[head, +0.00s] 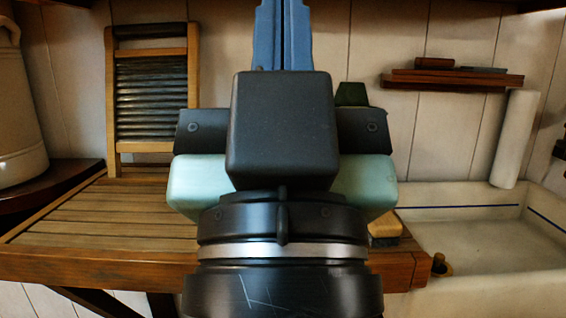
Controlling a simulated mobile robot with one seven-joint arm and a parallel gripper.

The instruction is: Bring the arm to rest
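My gripper (282,35) fills the middle of the head view, seen from behind, with its dark body in front of the wooden draining board. Its two blue fingers point up and lie side by side, with only a thin dark line between them, so it looks shut. The fingertips run off the top edge of the picture. Nothing shows held between the visible parts of the fingers.
A slatted wooden draining board (90,225) bears a washboard (152,90) and a yellowish block (384,232). A white sink (470,240) lies right, with a white roll (514,140) and a wall shelf (450,80) behind. A pale crock (18,110) stands left.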

